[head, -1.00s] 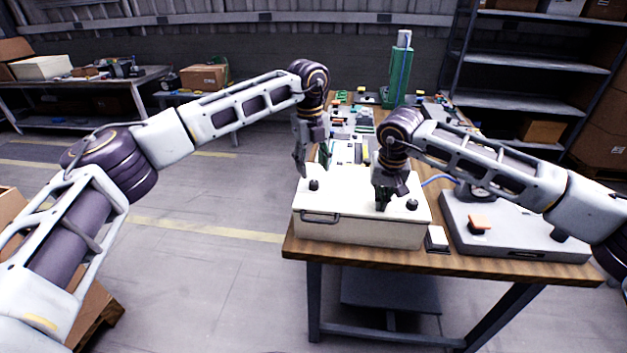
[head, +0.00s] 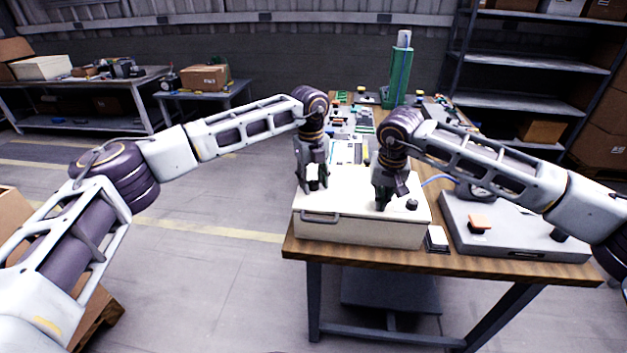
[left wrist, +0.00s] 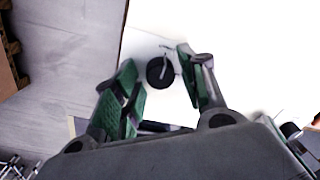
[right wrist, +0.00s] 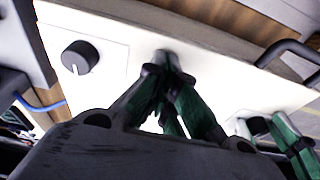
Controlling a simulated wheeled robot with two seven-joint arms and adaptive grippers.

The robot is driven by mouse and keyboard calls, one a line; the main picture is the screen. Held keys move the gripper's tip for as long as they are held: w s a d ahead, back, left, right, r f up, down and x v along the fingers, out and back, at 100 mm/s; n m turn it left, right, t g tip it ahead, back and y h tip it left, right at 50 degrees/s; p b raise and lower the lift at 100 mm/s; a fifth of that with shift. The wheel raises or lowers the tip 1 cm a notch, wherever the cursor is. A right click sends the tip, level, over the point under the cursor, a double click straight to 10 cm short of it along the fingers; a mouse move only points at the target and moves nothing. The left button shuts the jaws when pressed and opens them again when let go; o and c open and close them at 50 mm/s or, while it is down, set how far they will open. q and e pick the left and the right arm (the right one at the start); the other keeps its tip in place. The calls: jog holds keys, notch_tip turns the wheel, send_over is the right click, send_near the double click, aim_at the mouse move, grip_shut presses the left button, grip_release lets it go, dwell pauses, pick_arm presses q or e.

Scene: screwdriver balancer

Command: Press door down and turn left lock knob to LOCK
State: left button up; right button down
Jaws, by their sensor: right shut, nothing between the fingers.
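A white box (head: 365,232) with a lid and a front handle sits on the table's near left corner. The left knob (left wrist: 160,71), black with a pale pointer line, shows between the fingers of my left gripper (left wrist: 158,62) in the left wrist view.
A grey panel case (head: 520,235) with a gauge and an orange-topped knob lies right of the box. A small white-topped block (head: 437,238) sits between them. A green cylinder (head: 398,75) and loose parts occupy the table's back.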

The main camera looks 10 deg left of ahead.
pick_arm(q)
jog(key=c, duration=0.7)
pick_arm(e)
jog(key=shift+f, duration=0.15)
pick_arm(q)
jog(key=shift+m, duration=0.6)
jog(key=m, duration=0.8)
jog(key=shift+w+g, duration=0.1)
jog(key=shift+g, duration=0.2)
jog(key=m, duration=0.4)
jog(key=shift+m, duration=2.4)
